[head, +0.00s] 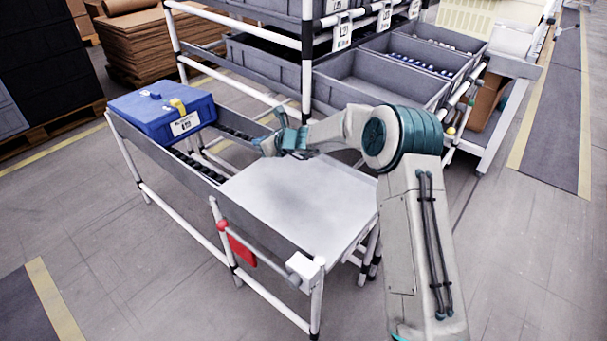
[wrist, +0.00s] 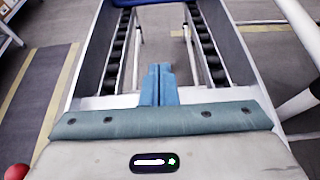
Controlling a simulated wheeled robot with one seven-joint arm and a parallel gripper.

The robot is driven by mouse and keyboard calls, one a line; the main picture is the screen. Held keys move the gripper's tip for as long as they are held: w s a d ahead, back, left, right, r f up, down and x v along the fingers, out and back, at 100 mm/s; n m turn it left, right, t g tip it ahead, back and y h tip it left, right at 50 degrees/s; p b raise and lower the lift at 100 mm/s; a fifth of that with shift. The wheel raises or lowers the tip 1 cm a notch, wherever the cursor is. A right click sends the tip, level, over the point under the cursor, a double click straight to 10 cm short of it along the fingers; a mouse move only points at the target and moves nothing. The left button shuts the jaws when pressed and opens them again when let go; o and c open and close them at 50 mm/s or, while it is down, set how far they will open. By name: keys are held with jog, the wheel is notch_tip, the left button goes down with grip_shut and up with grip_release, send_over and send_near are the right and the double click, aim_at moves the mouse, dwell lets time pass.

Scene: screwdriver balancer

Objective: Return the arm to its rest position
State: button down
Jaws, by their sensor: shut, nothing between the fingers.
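My gripper (wrist: 159,70) is shut and empty in the wrist view, its two blue fingers side by side. In the head view my gripper (head: 278,112) is above the far part of the metal table (head: 299,205), near the start of the roller track (head: 192,166). My arm reaches in from the right, bent at the elbow. The blue case (head: 163,111) with a yellow latch and a white label sits at the far left end of the track, apart from my gripper. Only a blue edge of the case (wrist: 150,2) shows at the top of the wrist view.
A rack with grey bins (head: 378,82) stands behind my arm, its white post close to my gripper. A red piece (head: 242,250) and a white box (head: 303,268) are on the table's front side. The table top is bare. Open floor lies at the left front.

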jog(key=shift+s+d+r+p, duration=0.1)
jog(key=shift+r+p, duration=0.35)
jog(key=shift+r, duration=0.5)
jog(key=s+d+r+n+g+h+p, duration=0.1)
jog(key=s+d+r+n+g+p, duration=0.1)
jog(key=s+d+r+n+p, duration=0.45)
jog(key=s+d+r+n+g+h+p, duration=0.1)
jog(key=s+d+r+n+p, duration=0.15)
jog(key=s+r+n, duration=0.65)
jog(key=s+d+r+n+h+p, duration=0.3)
jog(key=s+d+r, duration=0.1)
jog(key=s+d, duration=0.3)
jog(key=s+d+r+n+g+h+p, duration=0.1)
jog(key=s+d+r+n+h+p, duration=0.1)
jog(key=s+d, duration=0.6)
jog(key=s+d+r+n+g+h+p, duration=0.1)
jog(key=s+d+r+n+h+p, duration=0.2)
jog(key=s+d+r, duration=0.4)
jog(key=s+d+n+p, duration=0.1)
jog(key=s+p, duration=0.1)
jog(key=s, duration=0.4)
jog(key=shift+s+d+h, duration=0.2)
jog(key=shift+s+h, duration=0.1)
jog(key=shift+s, duration=0.1)
jog(key=shift+n, duration=0.25)
